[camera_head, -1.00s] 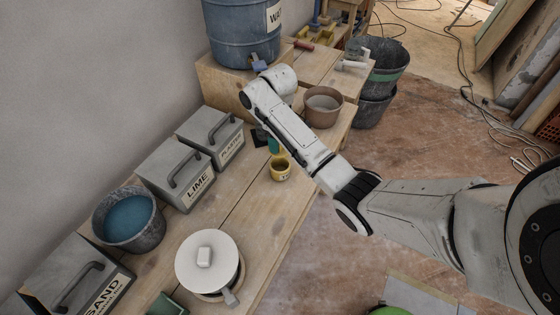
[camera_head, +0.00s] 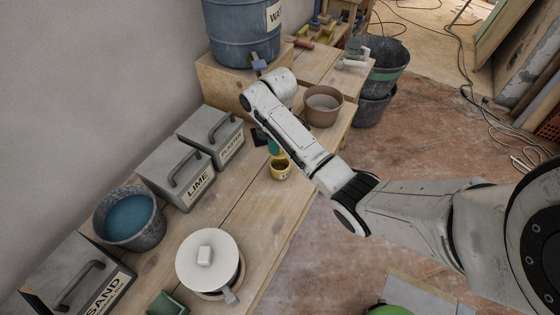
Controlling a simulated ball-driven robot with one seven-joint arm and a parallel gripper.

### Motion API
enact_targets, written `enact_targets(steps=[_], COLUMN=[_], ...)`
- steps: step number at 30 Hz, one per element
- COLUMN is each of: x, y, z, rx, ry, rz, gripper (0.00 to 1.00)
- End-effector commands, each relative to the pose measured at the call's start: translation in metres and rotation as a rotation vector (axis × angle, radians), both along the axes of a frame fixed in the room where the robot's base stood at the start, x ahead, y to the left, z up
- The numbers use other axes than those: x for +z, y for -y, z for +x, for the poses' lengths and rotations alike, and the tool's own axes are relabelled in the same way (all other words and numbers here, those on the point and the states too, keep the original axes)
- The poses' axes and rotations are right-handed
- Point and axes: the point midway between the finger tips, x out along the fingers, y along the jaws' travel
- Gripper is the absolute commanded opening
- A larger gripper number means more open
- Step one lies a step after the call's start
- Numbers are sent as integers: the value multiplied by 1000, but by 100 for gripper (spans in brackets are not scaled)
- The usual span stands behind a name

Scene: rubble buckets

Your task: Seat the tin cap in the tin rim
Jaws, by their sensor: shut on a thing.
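A small yellow tin (camera_head: 281,169) stands upright on the wooden bench. Its round rim faces up and the inside looks dark. My gripper (camera_head: 265,140) points down from the far end of my arm, largely hidden behind my own arm links. It is shut on a small teal piece (camera_head: 272,147), which appears to be the tin cap. This piece shows just above and left of the tin rim. I cannot tell whether the two touch.
Grey lime (camera_head: 176,171) and plaster (camera_head: 213,137) boxes stand close left of the tin. A brown bucket (camera_head: 323,107) and a blue water barrel (camera_head: 243,30) are behind. A white lidded pot (camera_head: 208,262) is in front. Bare bench lies between pot and tin.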

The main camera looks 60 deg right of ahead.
Motion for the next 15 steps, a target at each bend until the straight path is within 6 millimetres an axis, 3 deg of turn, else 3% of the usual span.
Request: enact_targets(steps=[15], x=[-17], y=[-1], z=[0], rx=[0], ry=[-1], rz=[1], gripper=[16])
